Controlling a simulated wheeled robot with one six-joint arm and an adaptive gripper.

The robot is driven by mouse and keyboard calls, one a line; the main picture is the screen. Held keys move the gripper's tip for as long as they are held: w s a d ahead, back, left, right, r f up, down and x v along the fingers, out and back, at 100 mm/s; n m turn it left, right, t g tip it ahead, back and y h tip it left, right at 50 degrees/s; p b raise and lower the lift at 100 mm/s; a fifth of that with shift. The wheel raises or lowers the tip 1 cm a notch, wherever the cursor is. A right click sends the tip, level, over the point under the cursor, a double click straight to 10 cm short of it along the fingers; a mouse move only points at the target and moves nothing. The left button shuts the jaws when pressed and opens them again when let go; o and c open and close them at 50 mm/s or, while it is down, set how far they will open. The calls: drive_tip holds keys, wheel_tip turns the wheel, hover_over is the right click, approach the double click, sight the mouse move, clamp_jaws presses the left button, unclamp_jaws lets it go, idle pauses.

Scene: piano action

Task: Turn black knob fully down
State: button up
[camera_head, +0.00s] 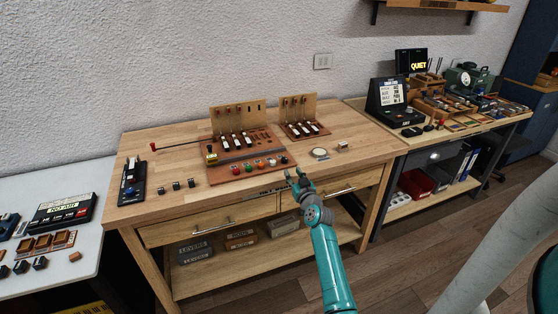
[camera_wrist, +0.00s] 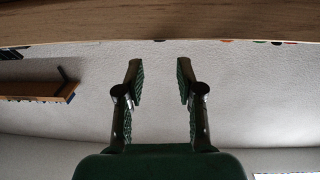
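A row of small coloured knobs runs along the front of the brown board (camera_head: 215,176) on the wooden workbench. The dark knob at the row's right end (camera_head: 284,160) looks like the black knob, but it is too small to read its position. My gripper (camera_head: 297,174) is at the bench's front edge, just in front of and slightly right of that knob, apart from it. In the wrist view my gripper (camera_wrist: 160,72) has its two fingers spread with nothing between them. Only small coloured specks show along the wood edge there, and I cannot tell the black knob among them.
Upright wooden panels (camera_head: 238,115) with levers stand behind the knobs. A round white-faced dial (camera_head: 320,153) and a small block (camera_head: 343,147) sit to the right. A black slider device (camera_head: 131,182) is at the bench's left. The drawer front (camera_head: 210,223) lies below the bench edge.

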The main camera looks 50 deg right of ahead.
sight(285, 160)
drive_tip(key=x, duration=1)
drive_tip(key=shift+w+d, duration=0.25)
drive_tip(key=shift+w, duration=0.05)
drive_tip(key=shift+c, duration=0.3)
clamp_jaws()
